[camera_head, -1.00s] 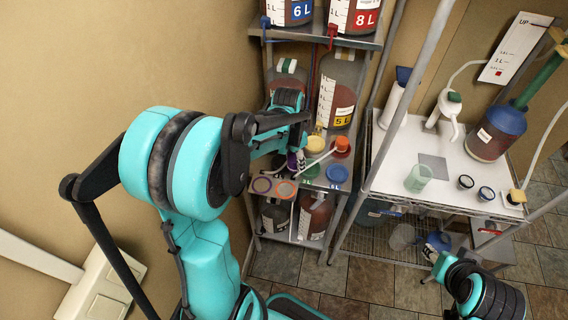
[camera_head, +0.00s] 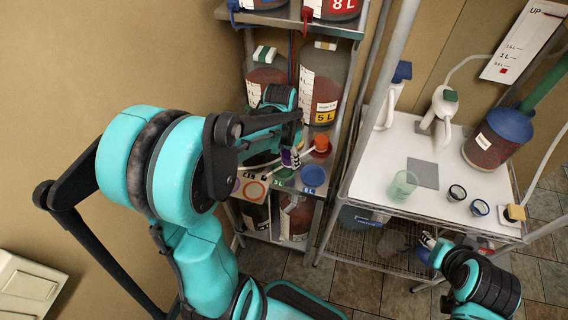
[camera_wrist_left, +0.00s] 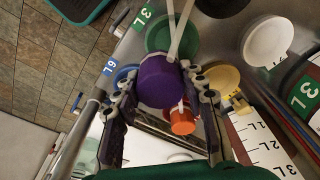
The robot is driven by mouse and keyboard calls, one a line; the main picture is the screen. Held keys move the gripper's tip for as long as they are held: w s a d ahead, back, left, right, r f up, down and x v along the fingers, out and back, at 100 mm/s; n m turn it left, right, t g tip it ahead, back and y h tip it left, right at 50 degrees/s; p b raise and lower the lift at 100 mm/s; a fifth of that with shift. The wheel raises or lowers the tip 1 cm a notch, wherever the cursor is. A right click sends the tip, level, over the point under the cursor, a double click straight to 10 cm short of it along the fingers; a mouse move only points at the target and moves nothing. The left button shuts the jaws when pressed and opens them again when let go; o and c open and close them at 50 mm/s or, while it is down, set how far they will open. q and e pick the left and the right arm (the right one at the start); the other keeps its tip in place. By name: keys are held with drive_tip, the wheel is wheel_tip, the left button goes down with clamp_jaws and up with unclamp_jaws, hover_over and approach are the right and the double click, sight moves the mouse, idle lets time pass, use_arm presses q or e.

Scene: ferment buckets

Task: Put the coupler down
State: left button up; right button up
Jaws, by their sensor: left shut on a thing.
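The coupler appears as a purple cap-like piece (camera_wrist_left: 163,82) between my left fingers in the left wrist view, with thin white tubes running from it. My left gripper (camera_head: 291,158) is shut on it above the middle shelf. An orange piece (camera_wrist_left: 182,122) shows just past the purple one; it also shows in the head view (camera_head: 321,144) at the end of a white tube. I cannot tell whether the two are joined. A green 3L disc (camera_wrist_left: 168,34) lies behind the purple piece. My right gripper (camera_head: 429,240) is low at the right, its jaws unclear.
A blue disc (camera_head: 313,176) lies at the shelf's front right, and a ringed card (camera_head: 254,188) at its front left. A 5 L bucket (camera_head: 324,90) stands behind. The white cart (camera_head: 385,170) on the right holds a green cup (camera_head: 403,184) and small jars.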

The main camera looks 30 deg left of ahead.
sight(283, 169)
use_arm(q)
drive_tip(key=shift+w+a+f, duration=0.1)
drive_tip(key=shift+a+f, duration=0.3)
drive_tip(key=shift+a, duration=0.2)
drive_tip(key=shift+w+a+f, duration=0.1)
drive_tip(key=shift+a+f, duration=0.3)
drive_tip(key=shift+a, duration=0.2)
wheel_tip(283, 169, down, 3)
drive_tip(key=shift+f+b, duration=0.2)
drive_tip(key=shift+b, duration=0.6)
drive_tip(key=shift+f, duration=0.25)
drive_tip(key=shift+f, duration=0.15)
drive_tip(key=o, duration=1.3)
